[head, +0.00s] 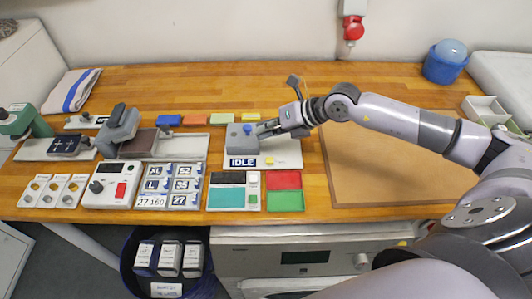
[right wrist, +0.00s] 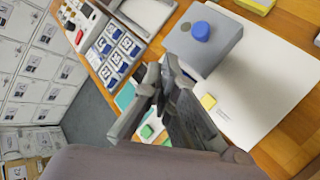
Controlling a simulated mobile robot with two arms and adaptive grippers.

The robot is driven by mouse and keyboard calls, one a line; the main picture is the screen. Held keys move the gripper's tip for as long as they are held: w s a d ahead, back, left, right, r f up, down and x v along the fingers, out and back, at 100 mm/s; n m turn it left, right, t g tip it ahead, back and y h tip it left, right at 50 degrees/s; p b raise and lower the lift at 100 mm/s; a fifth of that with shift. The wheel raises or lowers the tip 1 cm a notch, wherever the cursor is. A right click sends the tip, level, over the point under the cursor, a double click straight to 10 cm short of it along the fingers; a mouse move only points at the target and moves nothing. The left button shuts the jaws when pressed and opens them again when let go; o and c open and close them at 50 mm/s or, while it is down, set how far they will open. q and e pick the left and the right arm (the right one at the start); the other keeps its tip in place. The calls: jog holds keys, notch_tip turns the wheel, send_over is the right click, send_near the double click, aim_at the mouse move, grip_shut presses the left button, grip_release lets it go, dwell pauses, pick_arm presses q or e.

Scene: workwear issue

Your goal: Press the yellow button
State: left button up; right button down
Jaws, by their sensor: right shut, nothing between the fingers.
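The yellow button (head: 269,160) is a small knob on the white base plate (head: 290,153), just right of the IDLE sign in the head view. It also shows in the right wrist view (right wrist: 208,102), on the plate beside the grey box. The grey box (head: 236,144) carries a round blue button (head: 248,129) on top. My right gripper (head: 262,130) is shut and empty, reaching in from the right above the station, near the blue button in the picture. Its fingers show in the right wrist view (right wrist: 168,75), left of the yellow button and apart from it. My left gripper is not in view.
A control panel with a teal screen (head: 226,191) and red (head: 283,180) and green (head: 286,201) trays lie in front. Labelled size blocks (head: 168,185) stand left. A brown mat (head: 385,165) lies right, mostly clear. A blue bin (head: 444,66) stands at the back right.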

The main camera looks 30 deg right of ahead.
jog(key=d, duration=0.1)
jog(key=d+h, duration=0.1)
jog(key=shift+w+d+f, duration=0.15)
jog(key=shift+d+f, duration=0.05)
jog(key=shift+d, duration=0.2)
jog(key=shift+f, duration=0.15)
jog(key=b, duration=0.5)
send_over(271, 158)
notch_tip(271, 158, down, 8)
jog(key=shift+r, duration=0.1)
jog(key=shift+d+f+b, duration=0.1)
jog(key=shift+f+b, duration=0.2)
jog(key=shift+f, duration=0.1)
dwell(0.7)
jog(key=shift+f+b, duration=0.4)
